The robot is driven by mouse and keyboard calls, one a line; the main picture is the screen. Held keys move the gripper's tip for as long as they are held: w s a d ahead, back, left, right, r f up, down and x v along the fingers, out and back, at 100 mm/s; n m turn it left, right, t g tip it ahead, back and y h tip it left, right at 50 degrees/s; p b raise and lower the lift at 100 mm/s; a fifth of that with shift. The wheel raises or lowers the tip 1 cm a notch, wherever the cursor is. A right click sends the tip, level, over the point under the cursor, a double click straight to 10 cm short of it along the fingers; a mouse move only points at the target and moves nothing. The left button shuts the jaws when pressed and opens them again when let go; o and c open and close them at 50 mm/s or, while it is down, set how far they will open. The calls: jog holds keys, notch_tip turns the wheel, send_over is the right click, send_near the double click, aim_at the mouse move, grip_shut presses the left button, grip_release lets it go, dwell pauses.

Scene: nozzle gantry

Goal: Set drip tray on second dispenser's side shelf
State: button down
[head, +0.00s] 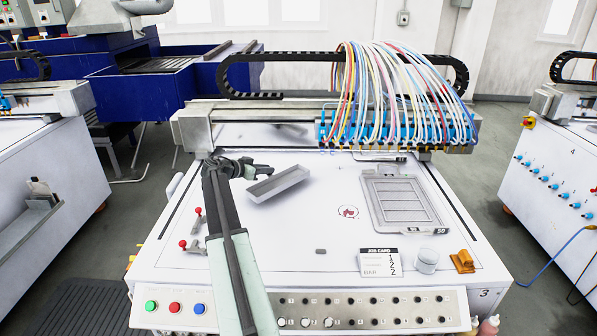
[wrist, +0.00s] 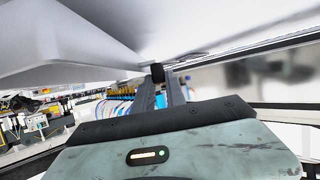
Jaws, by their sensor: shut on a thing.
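The drip tray (head: 277,184) is a shallow, light grey, oblong tray. In the head view it is over the left part of the middle machine's white top, set at a slant. My gripper (head: 266,170) is shut on its far left edge. In the wrist view the tray (wrist: 60,45) fills the upper left, close to my gripper (wrist: 160,85); the grip point is partly hidden. A grey side shelf (head: 27,228) is fixed to the near side of the left machine (head: 60,165), with a small item at its back. No number shows on that machine.
The middle machine (head: 330,225), marked 3, carries a gantry with coloured hoses (head: 400,90), a framed plate (head: 402,203), a job card (head: 381,262), a clear jar (head: 426,261) and red-knobbed clamps (head: 190,244). A dark mat (head: 85,305) lies on the floor between the left and middle machines.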

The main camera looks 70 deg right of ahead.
jog(key=s+d, duration=0.1)
jog(key=d, duration=0.2)
jog(key=s+d, duration=0.2)
jog(key=d, duration=0.2)
jog(key=s+d, duration=0.2)
jog(key=d, duration=0.2)
jog(key=shift+s+d+f, duration=0.1)
jog(key=shift+s+d, duration=0.1)
jog(key=shift+d, duration=0.4)
notch_tip(320, 180, down, 4)
jog(key=b, duration=0.4)
jog(key=shift+a, duration=0.15)
jog(key=shift+r, duration=0.35)
jog(key=shift+f, duration=0.15)
jog(key=c, duration=1.4)
grip_release()
jog(key=shift+o, duration=0.2)
